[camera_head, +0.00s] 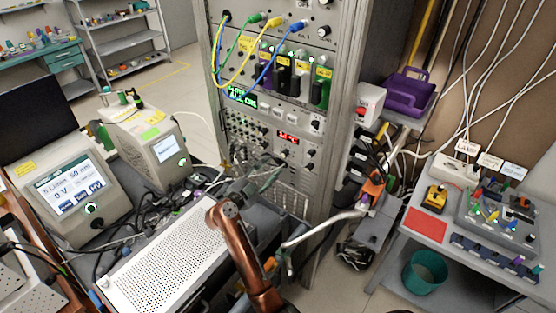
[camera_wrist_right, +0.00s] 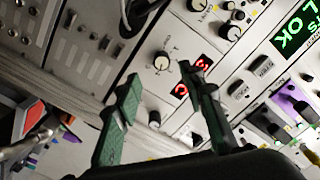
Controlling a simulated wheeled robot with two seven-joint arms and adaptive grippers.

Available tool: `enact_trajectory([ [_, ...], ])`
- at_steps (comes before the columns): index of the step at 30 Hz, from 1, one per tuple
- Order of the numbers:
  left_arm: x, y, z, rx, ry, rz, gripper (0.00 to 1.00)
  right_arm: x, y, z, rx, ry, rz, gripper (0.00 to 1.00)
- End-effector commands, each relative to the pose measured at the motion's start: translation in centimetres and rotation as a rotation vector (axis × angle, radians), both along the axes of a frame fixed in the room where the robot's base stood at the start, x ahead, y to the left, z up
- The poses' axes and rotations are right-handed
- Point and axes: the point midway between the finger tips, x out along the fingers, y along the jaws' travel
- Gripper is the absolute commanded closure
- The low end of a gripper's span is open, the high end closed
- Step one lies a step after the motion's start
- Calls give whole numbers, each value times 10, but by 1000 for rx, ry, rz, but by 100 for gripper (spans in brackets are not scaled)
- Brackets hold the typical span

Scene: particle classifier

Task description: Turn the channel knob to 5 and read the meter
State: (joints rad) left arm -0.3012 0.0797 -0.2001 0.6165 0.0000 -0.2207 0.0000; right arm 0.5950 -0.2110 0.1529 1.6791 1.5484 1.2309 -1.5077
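The rack (camera_head: 338,100) stands in the middle of the head view. Its meter panel has a red lit display (camera_head: 288,137), also visible in the right wrist view (camera_wrist_right: 190,76); its digits are too blurred to read surely. A round black-and-white knob (camera_wrist_right: 161,62) sits beside the display, with smaller knobs nearby; I cannot tell its label or setting. My right gripper (camera_head: 268,174) is in front of the rack's lower part. Its green fingers (camera_wrist_right: 160,95) are apart and empty, with the knob appearing between and beyond the tips. Contact is not visible. My left gripper is not in view.
Yellow, green and blue cables (camera_head: 265,62) hang across the rack's upper panels. A perforated white plate (camera_head: 165,265) and tangled cables lie left of my right arm. A touchscreen instrument (camera_head: 70,195) stands at left. A side table (camera_head: 420,245) stands at right.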

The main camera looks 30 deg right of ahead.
Motion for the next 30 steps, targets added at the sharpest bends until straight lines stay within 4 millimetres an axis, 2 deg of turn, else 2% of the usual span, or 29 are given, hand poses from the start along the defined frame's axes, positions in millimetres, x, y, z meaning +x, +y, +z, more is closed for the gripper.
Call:
enact_trajectory([
  [9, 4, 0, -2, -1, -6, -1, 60, 21, -43, 2, -3, 0, 3, 63],
  [13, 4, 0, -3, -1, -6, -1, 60, 25, -55, 2, -2, -1, 2, 63],
  [24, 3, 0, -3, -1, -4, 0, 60, 26, -61, 1, 1, -1, 1, 64],
  [30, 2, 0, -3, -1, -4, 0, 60, 26, -61, 1, 0, -1, 0, 77],
])
